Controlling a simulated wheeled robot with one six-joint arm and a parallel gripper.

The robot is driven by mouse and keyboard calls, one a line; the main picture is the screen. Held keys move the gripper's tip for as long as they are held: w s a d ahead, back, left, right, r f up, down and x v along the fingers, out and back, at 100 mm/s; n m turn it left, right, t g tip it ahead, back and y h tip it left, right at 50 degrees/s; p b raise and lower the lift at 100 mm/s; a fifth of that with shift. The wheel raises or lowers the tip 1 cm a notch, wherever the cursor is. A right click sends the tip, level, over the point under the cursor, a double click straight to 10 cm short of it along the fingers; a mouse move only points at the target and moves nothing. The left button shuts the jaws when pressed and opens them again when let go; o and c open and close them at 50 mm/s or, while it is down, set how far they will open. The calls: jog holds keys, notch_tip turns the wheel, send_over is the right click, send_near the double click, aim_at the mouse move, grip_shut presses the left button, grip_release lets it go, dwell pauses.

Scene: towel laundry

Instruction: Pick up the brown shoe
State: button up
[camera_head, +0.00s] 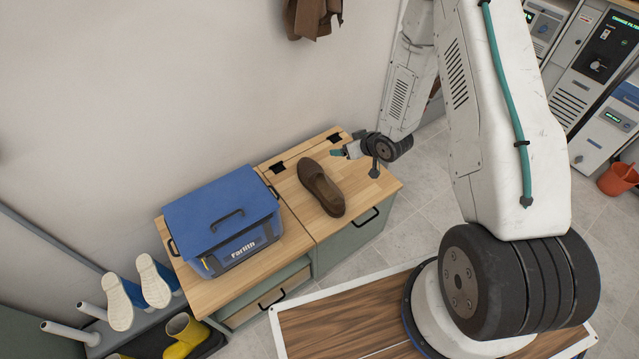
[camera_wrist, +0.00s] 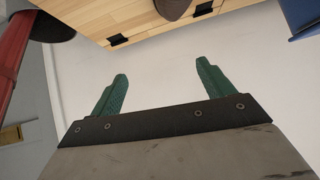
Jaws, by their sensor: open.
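The brown shoe (camera_head: 321,188) lies on the wooden top of a low cabinet (camera_head: 362,205) in the head view, to the right of a blue box. My gripper (camera_head: 356,157) is just right of the shoe, over the right part of the cabinet top. It appears apart from the shoe. In the wrist view my gripper (camera_wrist: 162,85) shows two green fingers spread wide with nothing between them. Part of the brown shoe (camera_wrist: 172,8) shows at the top edge of the wrist view, beyond the fingertips; the rest is cut off.
The blue box (camera_head: 222,215) with a handle stands on the cabinet's left part. White-soled boots (camera_head: 154,282) and yellow boots (camera_head: 187,335) are at lower left. Brown cloth (camera_head: 312,15) hangs on the wall. A red bucket (camera_head: 617,179) is at far right. Tiled floor (camera_head: 415,225) lies before the cabinet.

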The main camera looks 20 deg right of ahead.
aim_at(320, 177)
jog(key=s+a+f+y, duration=0.1)
jog(key=f, duration=0.2)
jog(key=s+a+f+t+y, duration=0.1)
jog(key=s+f, duration=0.1)
jog(key=f, duration=0.2)
jog(key=s+a+f+y, duration=0.1)
jog(key=s+a+f, duration=0.1)
jog(key=f, duration=0.1)
jog(key=shift+s+f+m, duration=0.15)
jog(key=shift+m, duration=0.25)
jog(key=x, duration=0.7)
jog(key=shift+c, duration=0.3)
jog(key=c, duration=1.5)
